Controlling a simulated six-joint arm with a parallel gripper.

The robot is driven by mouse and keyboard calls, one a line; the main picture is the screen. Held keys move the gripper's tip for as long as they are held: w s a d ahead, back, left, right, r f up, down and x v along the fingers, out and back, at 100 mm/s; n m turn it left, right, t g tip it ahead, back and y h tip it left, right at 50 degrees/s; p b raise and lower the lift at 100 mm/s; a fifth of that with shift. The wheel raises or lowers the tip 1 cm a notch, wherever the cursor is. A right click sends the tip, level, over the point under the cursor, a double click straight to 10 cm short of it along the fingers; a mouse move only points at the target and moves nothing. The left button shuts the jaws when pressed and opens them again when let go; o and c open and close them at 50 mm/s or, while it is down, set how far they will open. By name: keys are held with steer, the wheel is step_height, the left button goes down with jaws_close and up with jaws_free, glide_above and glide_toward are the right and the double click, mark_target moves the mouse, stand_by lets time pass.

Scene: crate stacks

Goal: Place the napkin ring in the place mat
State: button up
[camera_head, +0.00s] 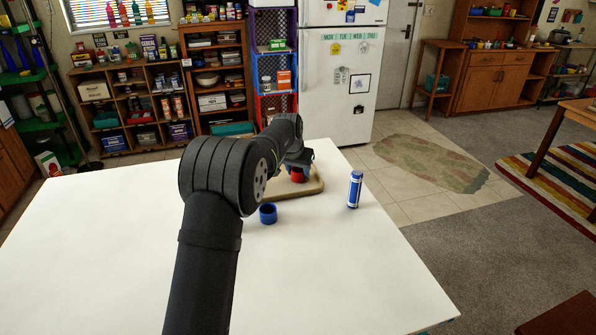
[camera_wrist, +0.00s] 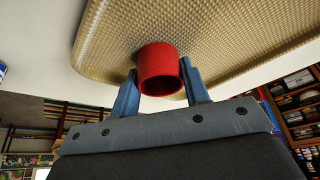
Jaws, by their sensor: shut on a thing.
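A red napkin ring (camera_head: 298,176) is between the two blue fingers of my gripper (camera_wrist: 159,75), which is shut on it. In the wrist view the red ring (camera_wrist: 160,72) shows its open end, with the woven beige place mat (camera_wrist: 235,40) right behind it. In the head view the ring is over the place mat (camera_head: 315,189), low at its surface; I cannot tell whether it touches. My arm hides the mat's left part. A blue ring (camera_head: 268,214) stands on the table in front of the mat, apart from it.
A blue and white cylinder (camera_head: 355,189) stands upright on the white table (camera_head: 340,270), right of the mat. The table's front and left areas are clear. Shelves (camera_head: 140,108) and a fridge (camera_head: 336,75) stand behind the table.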

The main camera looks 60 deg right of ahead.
steer(key=shift+f, duration=0.15)
steer(key=o, duration=1.2)
steer(key=shift+c, duration=0.2)
steer(key=v, duration=1.2)
steer(key=shift+d, duration=0.1)
steer(key=x, duration=1.1)
steer(key=shift+f, duration=0.25)
steer(key=shift+d+r, duration=0.1)
steer(key=shift+d, duration=0.05)
steer(key=shift+r, duration=1.5)
